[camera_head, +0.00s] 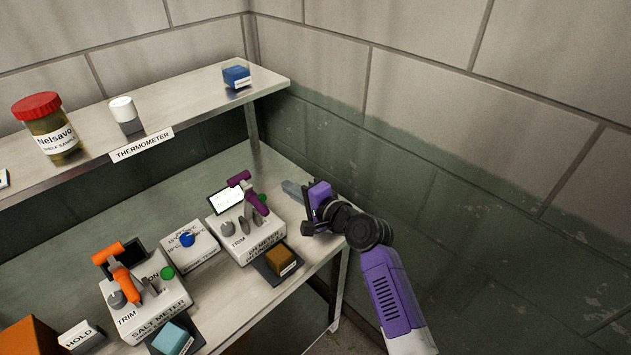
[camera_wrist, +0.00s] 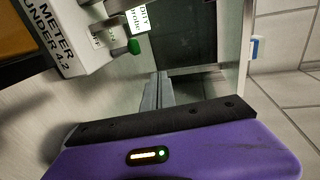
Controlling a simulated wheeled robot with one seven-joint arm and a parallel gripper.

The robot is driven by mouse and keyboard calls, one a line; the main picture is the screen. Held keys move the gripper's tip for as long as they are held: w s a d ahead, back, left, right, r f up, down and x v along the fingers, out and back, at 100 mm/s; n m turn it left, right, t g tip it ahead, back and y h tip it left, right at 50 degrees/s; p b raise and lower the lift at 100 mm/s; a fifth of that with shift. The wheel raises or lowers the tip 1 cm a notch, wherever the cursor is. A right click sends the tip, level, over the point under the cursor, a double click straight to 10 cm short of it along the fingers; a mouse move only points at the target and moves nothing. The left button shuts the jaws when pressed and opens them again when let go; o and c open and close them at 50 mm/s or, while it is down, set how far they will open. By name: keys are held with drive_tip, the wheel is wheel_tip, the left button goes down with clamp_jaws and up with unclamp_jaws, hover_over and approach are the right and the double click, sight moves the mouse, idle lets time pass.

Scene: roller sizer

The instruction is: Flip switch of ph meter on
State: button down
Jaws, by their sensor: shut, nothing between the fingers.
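The pH meter (camera_head: 243,238) is the white box at the right end of the bench, with a small screen, grey knobs, a purple probe (camera_head: 249,190) and a green-capped control (camera_head: 262,198) at its right side. In the wrist view the meter (camera_wrist: 88,55) is at upper left, its green cap (camera_wrist: 134,46) projecting toward my fingers. I cannot make out the switch's position. My gripper (camera_head: 291,189) is to the right of the meter, over the bench's right end, with its fingers shut and empty. The fingers (camera_wrist: 158,88) also show in the wrist view, apart from the meter.
A brown block (camera_head: 281,259) sits on a dark pad before the meter. A box with a blue knob (camera_head: 187,239) and the salt meter (camera_head: 148,303) stand to its left. A shelf (camera_head: 190,112) runs behind, above the bench. The wall is close on the right.

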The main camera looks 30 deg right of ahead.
drive_tip(key=s+d+r, duration=0.1)
drive_tip(key=s+r, duration=0.5)
drive_tip(key=shift+s+d+r, duration=0.2)
drive_tip(key=shift+d+r, duration=0.1)
drive_tip(key=shift+r, duration=0.1)
wheel_tip(320, 180, up, 4)
drive_tip(key=d+n+t+h, duration=0.2)
drive_tip(key=d, duration=0.1)
drive_tip(key=s+d+f+n+t+h, duration=0.1)
drive_tip(key=s+d+f+n+h, duration=0.15)
drive_tip(key=s, duration=0.45)
drive_tip(key=s+a+f+n+g+b, duration=0.1)
drive_tip(key=s+a+f+n, duration=0.1)
drive_tip(key=s, duration=1)
drive_tip(key=s+a+f+n+g, duration=0.1)
drive_tip(key=s+a+f+n, duration=0.2)
drive_tip(key=s, duration=1)
drive_tip(key=s+a+f+n+g+b, duration=0.1)
drive_tip(key=s+a+f+n, duration=0.2)
drive_tip(key=s, duration=1)
drive_tip(key=shift+f+n+b, duration=0.15)
drive_tip(key=shift+n+b, duration=0.2)
drive_tip(key=shift+n, duration=0.7)
